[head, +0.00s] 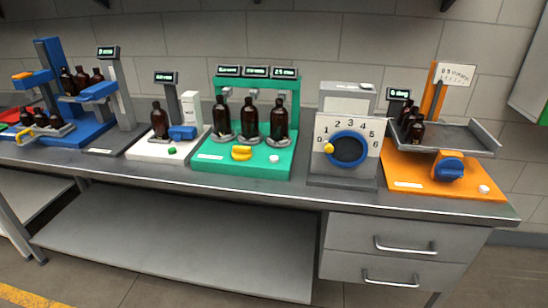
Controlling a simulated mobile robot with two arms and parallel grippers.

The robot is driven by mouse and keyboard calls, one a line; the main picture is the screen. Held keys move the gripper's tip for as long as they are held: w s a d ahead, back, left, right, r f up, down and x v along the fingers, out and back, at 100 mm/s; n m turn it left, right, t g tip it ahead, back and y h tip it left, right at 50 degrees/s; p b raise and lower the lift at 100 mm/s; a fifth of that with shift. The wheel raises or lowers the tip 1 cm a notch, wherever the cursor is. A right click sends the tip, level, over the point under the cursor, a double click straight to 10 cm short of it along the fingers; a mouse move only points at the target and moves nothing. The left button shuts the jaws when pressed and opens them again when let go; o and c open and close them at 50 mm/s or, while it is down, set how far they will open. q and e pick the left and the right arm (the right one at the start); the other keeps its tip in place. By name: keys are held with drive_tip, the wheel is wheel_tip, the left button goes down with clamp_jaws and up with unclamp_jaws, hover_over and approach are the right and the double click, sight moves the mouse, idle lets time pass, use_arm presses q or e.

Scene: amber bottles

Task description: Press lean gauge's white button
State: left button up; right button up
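One white button (484,189) sits at the front right of an orange station (435,182), which carries a tilted grey tray (465,138) with several amber bottles (415,130), a blue knob (450,169) and a small display (398,94). The other white button (273,159) sits on a green station (215,165) with three amber bottles (250,120) below three displays. The labels are too small to read, so I cannot tell by name which station is the lean gauge. Neither gripper is in view.
A grey dial box (345,180) with a yellow-tipped blue ring stands between the green and orange stations. The grey bench's front edge (270,189) is clear.

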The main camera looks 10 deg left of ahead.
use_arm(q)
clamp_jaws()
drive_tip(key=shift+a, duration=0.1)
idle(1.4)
